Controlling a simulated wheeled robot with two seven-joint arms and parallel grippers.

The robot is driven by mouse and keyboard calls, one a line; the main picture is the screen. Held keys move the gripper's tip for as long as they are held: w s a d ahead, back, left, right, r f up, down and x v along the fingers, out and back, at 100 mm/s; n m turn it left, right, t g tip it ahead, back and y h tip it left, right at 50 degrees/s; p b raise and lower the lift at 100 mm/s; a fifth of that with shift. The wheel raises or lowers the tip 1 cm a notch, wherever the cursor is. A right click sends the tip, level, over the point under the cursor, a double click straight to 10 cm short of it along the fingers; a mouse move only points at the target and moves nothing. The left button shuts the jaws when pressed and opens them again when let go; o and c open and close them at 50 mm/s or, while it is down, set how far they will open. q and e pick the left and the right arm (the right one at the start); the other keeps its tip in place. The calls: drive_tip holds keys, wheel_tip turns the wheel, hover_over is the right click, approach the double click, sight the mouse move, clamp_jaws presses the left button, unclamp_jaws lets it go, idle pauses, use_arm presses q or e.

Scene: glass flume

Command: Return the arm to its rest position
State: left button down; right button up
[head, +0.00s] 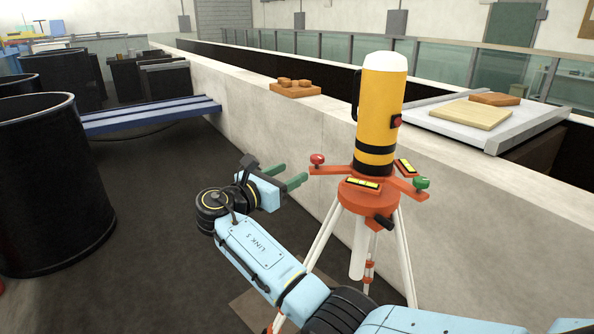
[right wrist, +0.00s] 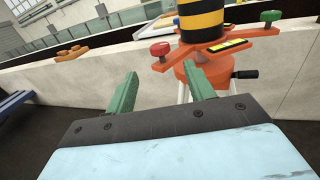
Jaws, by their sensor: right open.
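My right arm reaches in from the bottom right of the head view, with its light blue links bent toward the left. My right gripper (head: 297,176) is open, with its two green fingers apart and nothing between them. It is just left of an orange tripod head (head: 368,194) that carries a yellow and black cylinder (head: 382,110). In the right wrist view the open green fingers (right wrist: 160,88) point toward the tripod head (right wrist: 205,72), with the right finger overlapping it in the picture. Whether they touch cannot be told. My left gripper is not in view.
A pale wall (head: 265,115) runs behind the tripod, with an orange block (head: 296,90) on its top. A white board (head: 488,127) lies across the flume at right. Black bins (head: 50,185) and a blue bench (head: 150,115) stand at left. Dark floor between is clear.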

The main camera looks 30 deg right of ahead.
idle(0.5)
wheel_tip(320, 180, down, 27)
drive_tip(key=s+t+y+b, duration=0.1)
drive_tip(key=s+y+b, duration=0.15)
drive_tip(key=y, duration=0.35)
drive_tip(key=s+a+f+m+g+y, duration=0.1)
drive_tip(key=s+f+m+y, duration=0.15)
drive_tip(key=s+f, duration=0.65)
drive_tip(key=s+a+f+m+g+y, duration=0.1)
drive_tip(key=s+f+y, duration=0.25)
drive_tip(key=f, duration=0.95)
drive_tip(key=s+f+m+g+y+b, duration=0.1)
drive_tip(key=s+f+m, duration=0.4)
drive_tip(key=s, duration=0.8)
drive_tip(key=s+a+f+m+g+y+b, duration=0.1)
drive_tip(key=s+f+m, duration=0.4)
drive_tip(key=s, duration=0.9)
drive_tip(key=s+f+m+g+y, duration=0.1)
drive_tip(key=s+f+m+y, duration=0.2)
drive_tip(key=s+f, duration=0.7)
drive_tip(key=s+m, duration=0.2)
drive_tip(key=s, duration=0.2)
drive_tip(key=shift+s+a+f+g+b, duration=0.2)
drive_tip(key=shift+a+f+g+b, duration=0.05)
drive_tip(key=shift+f+g+b, duration=0.15)
drive_tip(key=shift+s+m, duration=0.4)
drive_tip(key=shift+m, duration=0.15)
drive_tip(key=shift+c, duration=0.2)
